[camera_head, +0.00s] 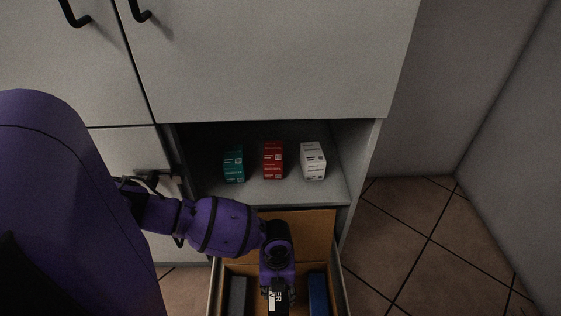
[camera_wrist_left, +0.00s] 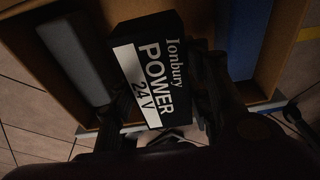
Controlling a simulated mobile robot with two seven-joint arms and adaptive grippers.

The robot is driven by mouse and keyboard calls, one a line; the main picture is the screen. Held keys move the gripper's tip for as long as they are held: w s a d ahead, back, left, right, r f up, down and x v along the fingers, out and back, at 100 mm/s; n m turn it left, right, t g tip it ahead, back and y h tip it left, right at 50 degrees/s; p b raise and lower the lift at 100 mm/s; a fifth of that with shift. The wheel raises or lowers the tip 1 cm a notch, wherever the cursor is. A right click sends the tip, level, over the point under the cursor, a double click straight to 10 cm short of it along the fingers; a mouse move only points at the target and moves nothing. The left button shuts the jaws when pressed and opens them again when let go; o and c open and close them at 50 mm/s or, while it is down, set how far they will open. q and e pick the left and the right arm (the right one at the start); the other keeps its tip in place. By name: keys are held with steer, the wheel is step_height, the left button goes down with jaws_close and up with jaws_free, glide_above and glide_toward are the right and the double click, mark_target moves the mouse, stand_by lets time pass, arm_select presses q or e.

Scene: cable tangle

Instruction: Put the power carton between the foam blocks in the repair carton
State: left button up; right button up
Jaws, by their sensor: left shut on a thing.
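The brown repair carton (camera_head: 310,232) is below. Its grey foam block (camera_head: 237,295) is on the left and its blue foam block (camera_head: 318,293) on the right; the wrist view shows both, grey (camera_wrist_left: 75,60) and blue (camera_wrist_left: 249,35). The power carton appears over the gap between them; its exact height is unclear. My right gripper is not seen.
The repair carton sits inside what looks like a pulled-out drawer (camera_head: 346,296). On the shelf behind stand a green box (camera_head: 234,164), a red box (camera_head: 273,160) and a white box (camera_head: 313,160). Tiled floor (camera_head: 430,250) is free at the right.

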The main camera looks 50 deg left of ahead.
mark_target(278, 297)
arm_select(q)
step_height(278, 297, down, 4)
steer(key=shift+f+b, duration=0.1)
steer(key=shift+b, duration=0.7)
steer(key=shift+f, duration=0.35)
step_height(278, 297, down, 4)
steer(key=shift+r+b, duration=0.1)
steer(key=shift+b, duration=1)
steer(key=o, duration=1)
steer(key=shift+f, duration=0.25)
steer(key=o, duration=0.5)
steer(key=shift+c, duration=0.2)
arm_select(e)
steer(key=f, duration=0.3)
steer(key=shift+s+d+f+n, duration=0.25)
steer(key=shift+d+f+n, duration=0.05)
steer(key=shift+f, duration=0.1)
